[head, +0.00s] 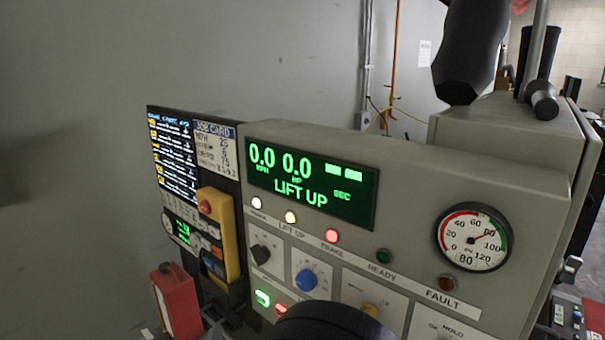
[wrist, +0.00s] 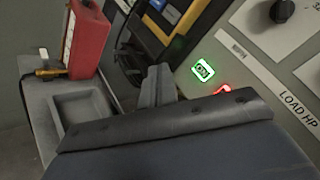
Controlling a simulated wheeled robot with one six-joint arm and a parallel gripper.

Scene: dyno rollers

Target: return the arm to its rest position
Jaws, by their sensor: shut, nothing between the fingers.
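My gripper (wrist: 155,85) shows in the wrist view, with its grey fingers together and nothing between them. It points toward the lower left of the control console, and I cannot see it touching anything. In the head view a dark rounded part of my arm covers the bottom middle, in front of the console's lower edge. The grey console (head: 405,185) has a green display reading "LIFT UP", with 0.0 in both number fields. The red lamp (head: 331,236) is lit. In the wrist view a rocker switch (wrist: 202,69) glows green beside a red-glowing one.
A yellow pendant (head: 220,235) hangs left of the console. A red container (head: 177,302) stands below it, and also shows in the wrist view (wrist: 85,40) beside a grey shelf tray (wrist: 90,107). A pressure gauge (head: 473,238) is at right. Bare wall fills the left.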

